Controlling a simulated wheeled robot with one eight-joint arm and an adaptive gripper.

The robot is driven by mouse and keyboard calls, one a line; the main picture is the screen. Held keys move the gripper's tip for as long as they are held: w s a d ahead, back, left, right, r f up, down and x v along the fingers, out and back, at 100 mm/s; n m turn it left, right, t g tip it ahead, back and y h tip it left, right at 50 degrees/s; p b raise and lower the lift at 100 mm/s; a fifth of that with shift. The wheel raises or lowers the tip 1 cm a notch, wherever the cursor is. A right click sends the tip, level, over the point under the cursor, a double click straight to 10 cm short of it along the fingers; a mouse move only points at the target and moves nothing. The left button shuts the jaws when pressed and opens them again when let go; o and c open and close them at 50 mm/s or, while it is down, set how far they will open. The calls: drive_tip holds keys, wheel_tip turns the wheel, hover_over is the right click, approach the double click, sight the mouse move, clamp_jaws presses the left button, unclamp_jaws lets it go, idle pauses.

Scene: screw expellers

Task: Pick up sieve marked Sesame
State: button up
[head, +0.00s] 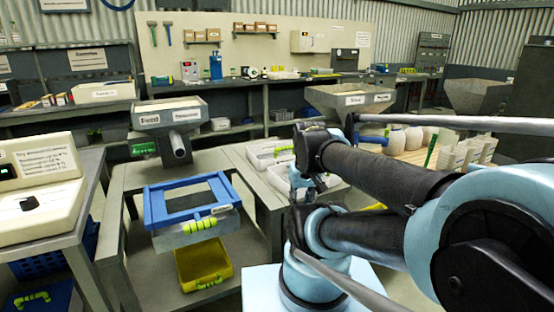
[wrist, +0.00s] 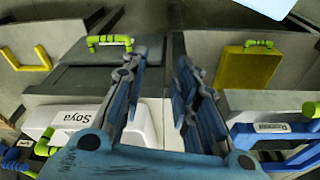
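I cannot read the word Sesame on any label. A blue-framed sieve (head: 172,213) with a yellow-green handle sits on the low bench left of centre in the head view, below a press hopper.
A yellow tray (head: 203,265) lies below the sieve. A white container marked Soya (wrist: 75,122) is left of my gripper in the wrist view. A grey hopper (head: 170,113) stands behind the sieve. A control box (head: 40,190) on a table is at left.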

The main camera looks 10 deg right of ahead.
drive_tip(key=w+r+n, duration=0.5)
drive_tip(key=w+r, duration=0.3)
drive_tip(key=w, duration=0.1)
wheel_tip(320, 180, up, 6)
drive_tip(key=n+g, duration=0.2)
drive_tip(key=n, duration=1.3)
hover_over(284, 160)
wheel_tip(284, 160, down, 12)
drive_tip(key=shift+s+a+r, duration=0.1)
drive_tip(key=shift+a, duration=0.05)
drive_tip(key=shift+w+f, duration=0.15)
drive_tip(key=shift+f, duration=1.15)
drive_tip(key=shift+w+f, duration=0.1)
drive_tip(key=shift+f, duration=1.15)
clamp_jaws()
